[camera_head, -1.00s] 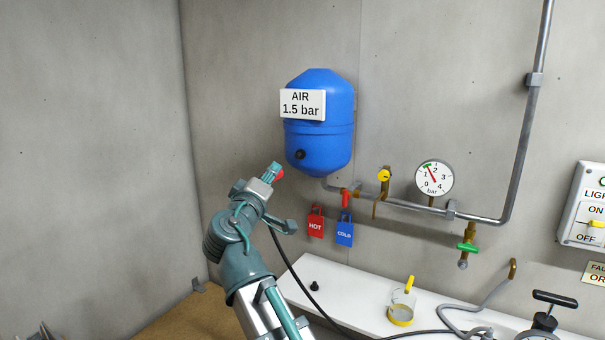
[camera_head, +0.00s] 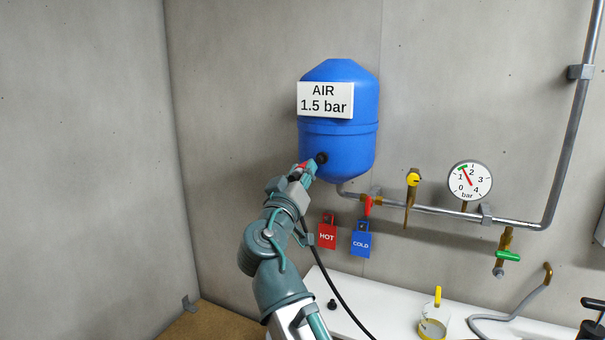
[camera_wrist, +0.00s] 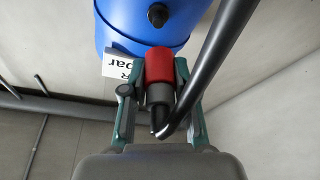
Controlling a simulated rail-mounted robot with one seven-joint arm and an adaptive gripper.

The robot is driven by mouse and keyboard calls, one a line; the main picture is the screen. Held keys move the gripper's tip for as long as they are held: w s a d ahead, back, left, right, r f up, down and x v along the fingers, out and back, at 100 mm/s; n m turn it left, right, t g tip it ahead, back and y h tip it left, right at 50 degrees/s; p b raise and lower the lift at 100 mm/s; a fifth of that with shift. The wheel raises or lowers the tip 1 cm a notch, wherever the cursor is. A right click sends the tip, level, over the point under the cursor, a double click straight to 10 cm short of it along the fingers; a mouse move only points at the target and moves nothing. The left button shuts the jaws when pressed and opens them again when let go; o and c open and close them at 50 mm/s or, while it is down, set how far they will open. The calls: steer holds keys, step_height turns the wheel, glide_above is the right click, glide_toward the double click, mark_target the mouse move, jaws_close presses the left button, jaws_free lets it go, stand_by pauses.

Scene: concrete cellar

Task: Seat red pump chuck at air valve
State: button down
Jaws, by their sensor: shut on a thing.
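The red pump chuck (camera_wrist: 159,66) is held between the fingers of my gripper (camera_wrist: 152,72) in the wrist view, its black hose running up to the right. In the head view my gripper (camera_head: 306,168) is just left of the blue tank's lower side, with a bit of the red chuck (camera_head: 302,165) showing. The dark air valve (camera_head: 321,158) sticks out of the blue tank (camera_head: 338,140) right beside the fingertips. In the wrist view the valve (camera_wrist: 158,15) appears beyond the chuck's red end, with blue surface between them. They look apart there.
A pipe (camera_head: 450,214) with a pressure gauge (camera_head: 469,180) and yellow-handled valve (camera_head: 413,180) runs right of the tank. Red HOT (camera_head: 327,236) and blue COLD (camera_head: 361,243) tags hang below. A small black cap (camera_head: 332,305) lies on the white bench (camera_head: 385,325).

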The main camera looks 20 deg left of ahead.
mark_target(318, 159)
steer(key=shift+f+b, duration=0.1)
steer(key=shift+b, duration=0.65)
steer(key=w+b, duration=0.2)
steer(key=w, duration=0.1)
steer(key=shift+d, duration=0.1)
steer(key=shift+w+d+b, duration=0.15)
steer(key=shift+w+b, duration=0.45)
steer(key=shift+w, duration=0.4)
steer(key=shift+w+d, duration=0.15)
steer(key=shift+w, duration=1.15)
stand_by(0.5)
steer(key=c, duration=0.8)
jaws_free()
steer(key=shift+s, duration=0.15)
